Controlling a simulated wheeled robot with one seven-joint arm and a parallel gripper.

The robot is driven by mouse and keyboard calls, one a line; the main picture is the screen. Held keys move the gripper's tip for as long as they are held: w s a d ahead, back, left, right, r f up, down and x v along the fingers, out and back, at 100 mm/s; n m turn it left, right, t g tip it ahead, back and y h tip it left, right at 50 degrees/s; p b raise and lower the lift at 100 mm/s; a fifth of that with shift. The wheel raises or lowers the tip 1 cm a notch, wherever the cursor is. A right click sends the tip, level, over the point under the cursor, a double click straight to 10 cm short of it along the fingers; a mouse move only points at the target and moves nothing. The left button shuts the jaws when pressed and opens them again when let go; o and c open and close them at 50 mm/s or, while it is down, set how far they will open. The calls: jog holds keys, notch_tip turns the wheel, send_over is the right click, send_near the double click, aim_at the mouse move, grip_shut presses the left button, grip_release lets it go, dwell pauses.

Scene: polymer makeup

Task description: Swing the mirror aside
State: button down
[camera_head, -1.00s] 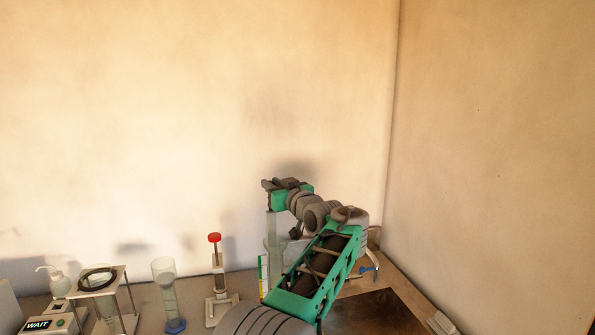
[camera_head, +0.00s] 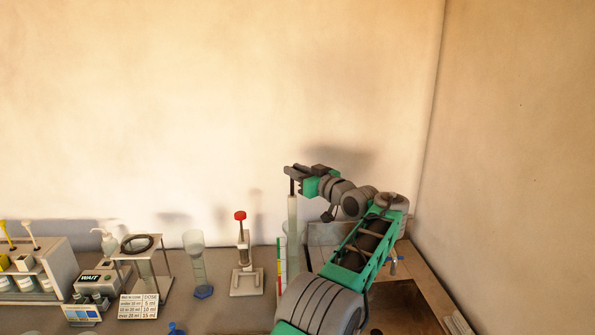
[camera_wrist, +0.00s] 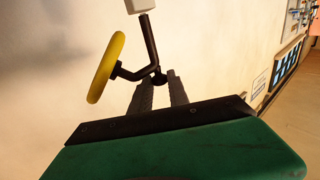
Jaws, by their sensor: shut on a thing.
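No thing is plainly a mirror in these frames, and I cannot tell which one it is. My gripper (camera_head: 291,179) is up near the back wall at the end of the green and grey arm. It is shut on the dark stem of a tall, pale, upright rod (camera_head: 292,212). In the wrist view my gripper (camera_wrist: 161,92) has its two ribbed grey fingers close together at a dark bent stem (camera_wrist: 152,45). The stem runs up to a white block (camera_wrist: 139,5). A yellow round disc or ring (camera_wrist: 106,67), seen nearly edge-on, sticks out from it to the left.
A red-knobbed stand (camera_head: 240,216), a clear cylinder with a blue base (camera_head: 197,265), a framed stand (camera_head: 143,262) and a WAIT box (camera_head: 92,278) line the bench to the left. A colour-striped strip (camera_head: 281,262) stands beside the rod. My arm covers the bench's right part.

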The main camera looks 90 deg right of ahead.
jog(key=c, duration=1.7)
grip_release()
jog(key=shift+w+r, duration=0.1)
jog(key=shift+r, duration=0.05)
jog(key=shift+o, duration=0.8)
jog(key=shift+w+d, duration=0.1)
jog(key=shift+o, duration=1.2)
jog(key=b+v, duration=0.2)
jog(key=v, duration=0.6)
jog(key=shift+b, duration=0.4)
jog(key=shift+s, duration=0.3)
